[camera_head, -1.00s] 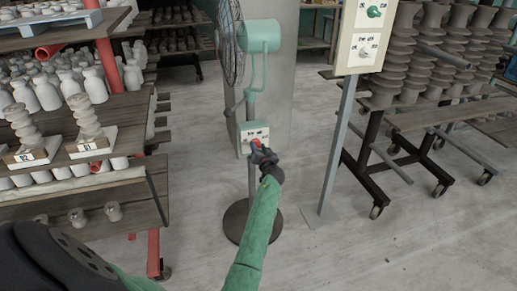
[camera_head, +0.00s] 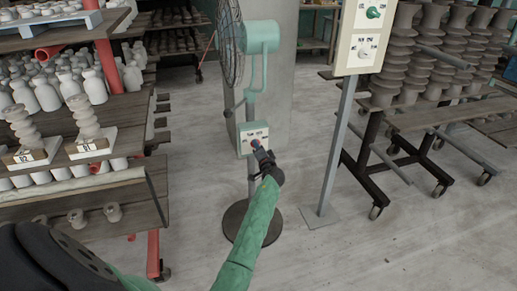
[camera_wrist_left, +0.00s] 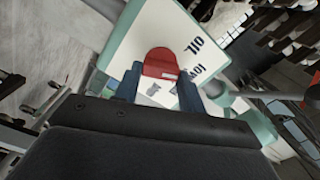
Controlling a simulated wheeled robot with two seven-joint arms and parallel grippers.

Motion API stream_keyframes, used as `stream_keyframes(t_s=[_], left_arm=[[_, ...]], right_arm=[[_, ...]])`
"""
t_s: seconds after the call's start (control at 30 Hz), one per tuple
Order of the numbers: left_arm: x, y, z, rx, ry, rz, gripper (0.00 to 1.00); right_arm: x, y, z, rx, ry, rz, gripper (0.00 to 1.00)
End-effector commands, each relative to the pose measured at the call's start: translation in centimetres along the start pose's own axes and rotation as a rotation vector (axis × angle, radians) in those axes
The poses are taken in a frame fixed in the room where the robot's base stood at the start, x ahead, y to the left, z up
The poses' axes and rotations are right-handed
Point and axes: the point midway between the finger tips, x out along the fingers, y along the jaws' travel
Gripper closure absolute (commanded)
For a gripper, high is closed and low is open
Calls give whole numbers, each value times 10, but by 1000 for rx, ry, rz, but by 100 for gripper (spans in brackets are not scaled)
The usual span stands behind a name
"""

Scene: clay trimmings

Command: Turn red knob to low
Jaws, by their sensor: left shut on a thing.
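The red knob (camera_wrist_left: 161,63) sits on the pale control panel (camera_wrist_left: 190,25) of a mint-green pedestal fan. In the left wrist view the panel looks tilted, and its printed labels are partly readable. My left gripper (camera_wrist_left: 157,88) is shut on the red knob, a finger on each side of it. In the head view my left gripper (camera_head: 258,147) is at the front of the fan's control box (camera_head: 246,136) and hides most of the knob. The fan (camera_head: 258,38) stands upright on a dark round base. My right gripper is not in view.
A post with another panel bearing a green knob (camera_head: 373,12) and a white knob (camera_head: 366,50) stands to the right. Shelves of white pottery (camera_head: 90,85) are at the left. A wheeled rack (camera_head: 440,120) is at the right. Floor between them is clear.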

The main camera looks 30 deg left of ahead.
Motion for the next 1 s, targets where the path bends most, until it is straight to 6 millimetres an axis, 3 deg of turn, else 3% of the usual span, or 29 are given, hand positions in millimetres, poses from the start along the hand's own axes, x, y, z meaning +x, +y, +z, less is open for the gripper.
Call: stream_keyframes(t_s=[0.6,0.63,0.73,1.0], left_arm=[[-1,2,-1,48,1,2,83],[-1,2,-1,48,1,2,56],[-1,2,0,48,1,2,38],[-1,1,0,47,1,1,38]], right_arm=[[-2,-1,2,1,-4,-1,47],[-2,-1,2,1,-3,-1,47],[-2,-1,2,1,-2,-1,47],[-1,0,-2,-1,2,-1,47]])
